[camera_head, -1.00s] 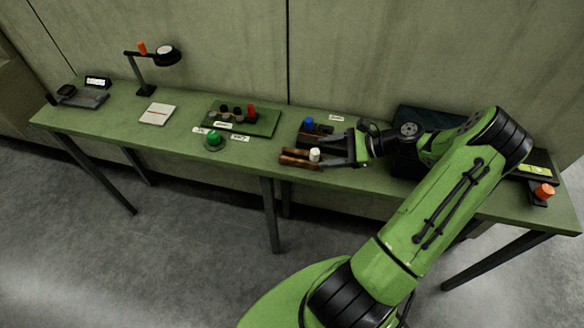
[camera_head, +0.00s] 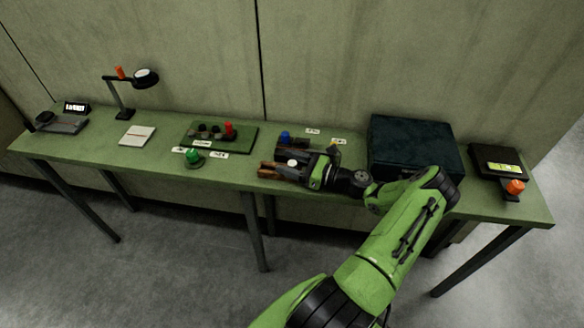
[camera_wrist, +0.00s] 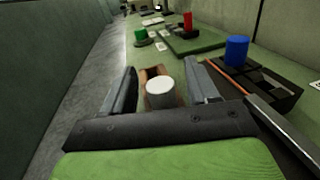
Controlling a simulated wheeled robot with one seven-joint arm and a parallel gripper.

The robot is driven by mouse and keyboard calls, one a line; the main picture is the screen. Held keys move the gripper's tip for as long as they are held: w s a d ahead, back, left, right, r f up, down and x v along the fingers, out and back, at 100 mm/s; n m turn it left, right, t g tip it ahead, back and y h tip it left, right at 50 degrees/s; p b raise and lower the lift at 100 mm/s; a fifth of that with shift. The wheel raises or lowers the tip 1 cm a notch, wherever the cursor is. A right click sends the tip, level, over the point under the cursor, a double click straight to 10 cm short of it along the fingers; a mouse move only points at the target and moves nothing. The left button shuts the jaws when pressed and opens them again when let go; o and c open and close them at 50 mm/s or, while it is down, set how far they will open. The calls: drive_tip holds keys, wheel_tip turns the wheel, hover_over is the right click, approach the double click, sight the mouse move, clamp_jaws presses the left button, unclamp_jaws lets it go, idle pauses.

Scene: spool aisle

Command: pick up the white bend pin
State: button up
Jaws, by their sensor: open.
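The white bend pin (camera_wrist: 161,93) stands upright in a brown wooden holder (camera_wrist: 151,72) near the table's front edge. It also shows in the head view (camera_head: 292,163), partly hidden by my gripper. My gripper (camera_head: 289,168) is open. In the wrist view its two fingers (camera_wrist: 160,88) lie on either side of the white pin, with a gap on each side. I cannot tell exactly how far along the fingers the pin is.
A blue pin (camera_wrist: 237,50) stands in a dark tray (camera_wrist: 275,93) to the right. A green pin (camera_head: 192,155) stands on a small base, and a green board (camera_head: 245,139) holds a red pin (camera_head: 228,130) and dark ones. A dark teal box (camera_head: 413,150) stands right of my gripper.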

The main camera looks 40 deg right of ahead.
drive_tip(key=shift+w+a, duration=0.3)
drive_tip(key=shift+w, duration=0.35)
drive_tip(key=c, duration=1)
